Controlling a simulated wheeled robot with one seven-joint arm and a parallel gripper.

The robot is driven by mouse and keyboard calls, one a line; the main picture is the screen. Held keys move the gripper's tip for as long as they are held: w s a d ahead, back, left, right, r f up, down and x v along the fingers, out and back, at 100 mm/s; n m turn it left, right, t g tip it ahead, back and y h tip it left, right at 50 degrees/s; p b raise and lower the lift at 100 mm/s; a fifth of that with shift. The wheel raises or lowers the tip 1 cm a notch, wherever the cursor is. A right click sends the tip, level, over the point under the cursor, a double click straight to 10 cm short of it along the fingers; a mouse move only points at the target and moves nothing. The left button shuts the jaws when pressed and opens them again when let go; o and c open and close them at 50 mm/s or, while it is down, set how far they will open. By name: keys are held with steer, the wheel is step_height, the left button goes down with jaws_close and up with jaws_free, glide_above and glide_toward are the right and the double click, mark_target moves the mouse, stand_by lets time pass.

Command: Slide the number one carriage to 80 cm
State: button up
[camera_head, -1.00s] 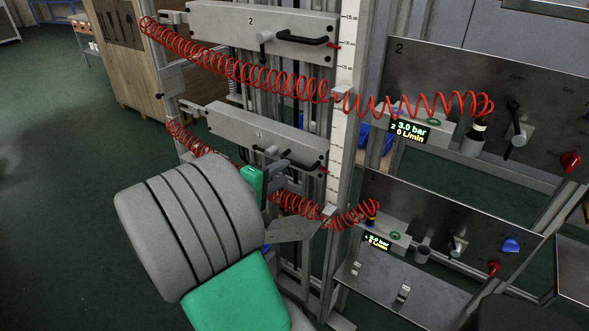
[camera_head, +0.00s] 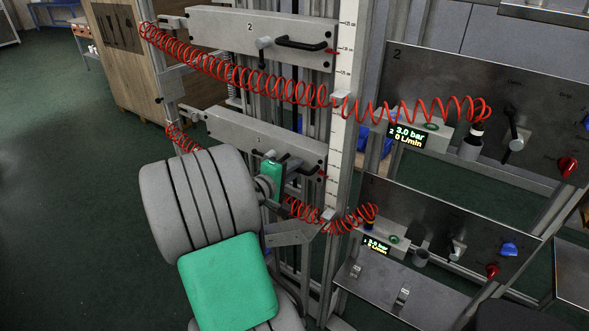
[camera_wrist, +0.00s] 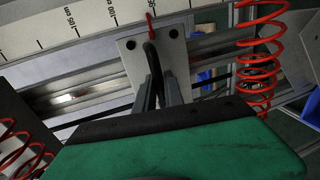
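The number one carriage (camera_head: 228,138) is the lower grey plate, marked 1, on the upright frame. Its black handle (camera_head: 299,163) is partly hidden behind my gripper in the head view. A red pointer (camera_head: 321,173) on its right edge meets the white scale (camera_head: 342,120); the reading is too small to tell. In the wrist view the plate (camera_wrist: 133,58), red pointer (camera_wrist: 151,24) and scale (camera_wrist: 85,22) show close ahead. My gripper (camera_wrist: 160,80) has its fingers apart, with the black handle (camera_wrist: 152,58) seen end-on between them; contact is unclear.
The number two carriage (camera_head: 225,32) sits above with its own handle. Red coiled hoses (camera_head: 230,72) cross the frame, one near my gripper. Two control panels (camera_head: 470,110) with knobs and displays stand at right. Open green floor lies at left.

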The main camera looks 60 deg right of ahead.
jaws_close()
stand_by(0.8)
